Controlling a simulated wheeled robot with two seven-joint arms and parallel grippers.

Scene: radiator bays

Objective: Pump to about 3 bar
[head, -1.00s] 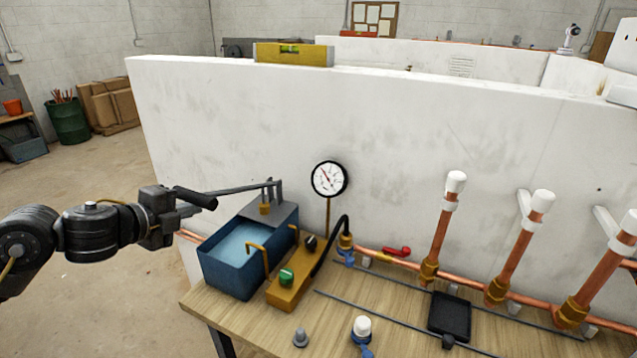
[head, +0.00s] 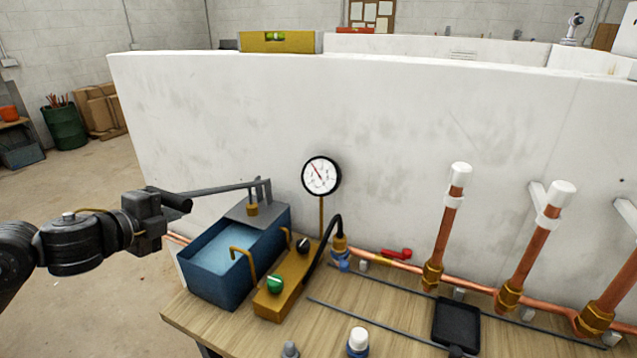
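The test pump has a blue trough (head: 218,278) with water (head: 215,247) in it, at the table's left end. Its grey lever (head: 225,188) runs left, nearly level, to a black handle grip (head: 172,200). My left gripper (head: 160,212) is right at this grip; its fingers are mostly hidden, so their hold is unclear. A round white gauge (head: 321,176) stands behind the pump; its red needle points to the upper left, its numbers too small to read. The brass block (head: 285,291) carries a green knob (head: 275,284) and a black knob (head: 303,245). My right gripper is out of view.
A black hose (head: 322,243) joins the block to the copper pipe (head: 385,261). White-capped copper risers (head: 447,225) stand along the white wall (head: 240,125). A black tray (head: 456,322) and thin rods lie on the wooden table (head: 385,315).

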